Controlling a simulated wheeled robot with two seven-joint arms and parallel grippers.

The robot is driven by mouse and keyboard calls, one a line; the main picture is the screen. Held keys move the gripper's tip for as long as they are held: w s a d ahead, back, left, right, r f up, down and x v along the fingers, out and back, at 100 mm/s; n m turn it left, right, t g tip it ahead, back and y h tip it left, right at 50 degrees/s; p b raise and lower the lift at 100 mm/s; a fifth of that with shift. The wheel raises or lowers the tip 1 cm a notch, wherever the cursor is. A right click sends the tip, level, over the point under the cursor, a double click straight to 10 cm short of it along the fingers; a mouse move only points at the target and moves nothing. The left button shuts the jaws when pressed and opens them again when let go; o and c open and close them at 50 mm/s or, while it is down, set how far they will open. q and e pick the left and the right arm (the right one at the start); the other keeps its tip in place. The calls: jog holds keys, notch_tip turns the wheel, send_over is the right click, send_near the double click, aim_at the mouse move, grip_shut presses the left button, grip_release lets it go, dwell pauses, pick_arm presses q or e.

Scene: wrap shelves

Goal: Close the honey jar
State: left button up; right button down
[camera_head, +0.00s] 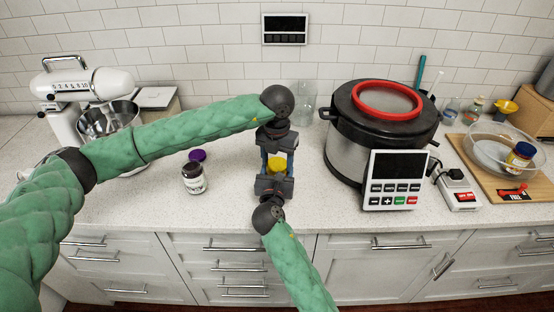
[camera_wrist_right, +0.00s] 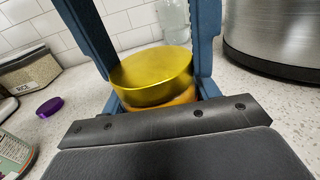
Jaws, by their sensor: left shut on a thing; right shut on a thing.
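The honey jar is between my two grippers near the counter's front; its amber body (camera_wrist_right: 172,101) shows as a narrow band under the yellow lid (camera_wrist_right: 152,76). The lid also shows in the head view (camera_head: 276,167). The lid rests over the jar's top; I cannot tell whether it is tight. My left gripper (camera_head: 277,152) reaches in from above and behind and is shut on the lid. My right gripper (camera_head: 274,173) comes from the front and is shut on the jar, with blue fingers on both sides. The grippers hide most of the jar.
A large cooker (camera_head: 350,150) stands close on the right, a glass jar (camera_head: 303,105) behind. A stand mixer (camera_head: 92,85) is at far left. The counter's front edge is near.

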pick_arm(q)
jog(key=shift+m, duration=0.8)
jog(key=o, duration=1.1)
jog(key=shift+r, duration=0.15)
jog(key=shift+r, duration=2.1)
jog(key=o, duration=0.4)
notch_tip(320, 180, up, 12)
